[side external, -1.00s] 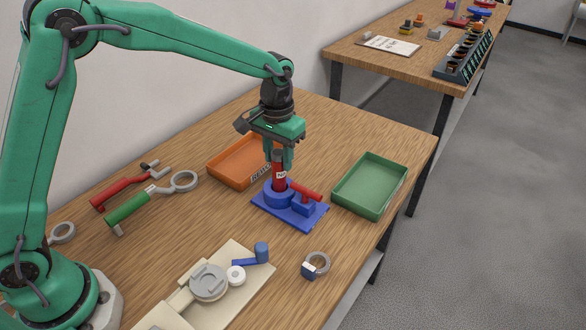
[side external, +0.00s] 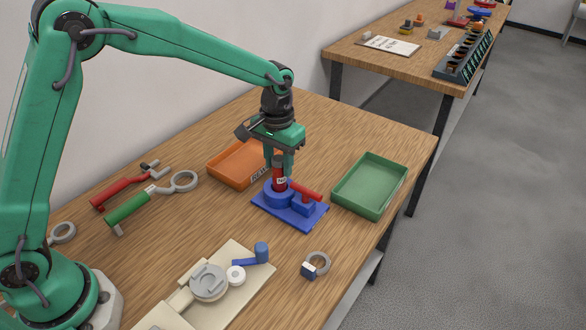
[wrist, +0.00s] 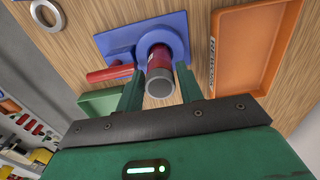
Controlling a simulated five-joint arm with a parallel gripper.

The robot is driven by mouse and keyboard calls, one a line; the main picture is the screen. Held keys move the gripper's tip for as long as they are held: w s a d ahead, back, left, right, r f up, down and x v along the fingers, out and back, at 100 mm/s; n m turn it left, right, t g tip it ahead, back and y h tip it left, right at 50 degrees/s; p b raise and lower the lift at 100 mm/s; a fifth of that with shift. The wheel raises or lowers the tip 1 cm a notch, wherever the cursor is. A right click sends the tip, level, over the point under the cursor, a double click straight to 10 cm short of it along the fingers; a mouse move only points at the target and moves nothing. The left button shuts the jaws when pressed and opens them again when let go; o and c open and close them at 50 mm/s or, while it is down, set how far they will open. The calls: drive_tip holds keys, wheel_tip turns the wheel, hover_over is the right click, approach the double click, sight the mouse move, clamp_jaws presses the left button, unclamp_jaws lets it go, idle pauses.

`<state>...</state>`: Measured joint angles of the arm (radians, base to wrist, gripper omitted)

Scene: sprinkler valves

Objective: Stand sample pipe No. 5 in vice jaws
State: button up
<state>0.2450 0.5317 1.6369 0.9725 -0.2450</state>
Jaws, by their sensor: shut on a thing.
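The sample pipe (side external: 279,173) is red with a dark top end and a white label; it stands upright at the round blue vice jaws (side external: 277,195). In the wrist view the pipe's open grey end (wrist: 160,85) faces the camera and its far end meets the blue vice (wrist: 160,38). My gripper (side external: 279,160) is above the vice, shut on the pipe's upper part. In the wrist view my gripper's fingers (wrist: 160,88) lie on both sides of the pipe. The vice's red handle (side external: 305,191) sits to the right of the jaws. How deep the pipe reaches is hidden.
An orange tray (side external: 228,168) lies behind left of the vice, a green tray (side external: 370,186) to its right. Red and green wrenches (side external: 128,207) lie left. A beige fixture (side external: 246,296) and a ring with a blue block (side external: 318,264) are in front.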

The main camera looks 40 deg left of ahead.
drive_tip(key=shift+f, duration=0.65)
drive_tip(key=o, duration=1.2)
drive_tip(key=shift+o, duration=0.2)
drive_tip(key=shift+d, duration=0.1)
drive_tip(key=shift+r, duration=0.1)
drive_tip(key=shift+r, duration=3.85)
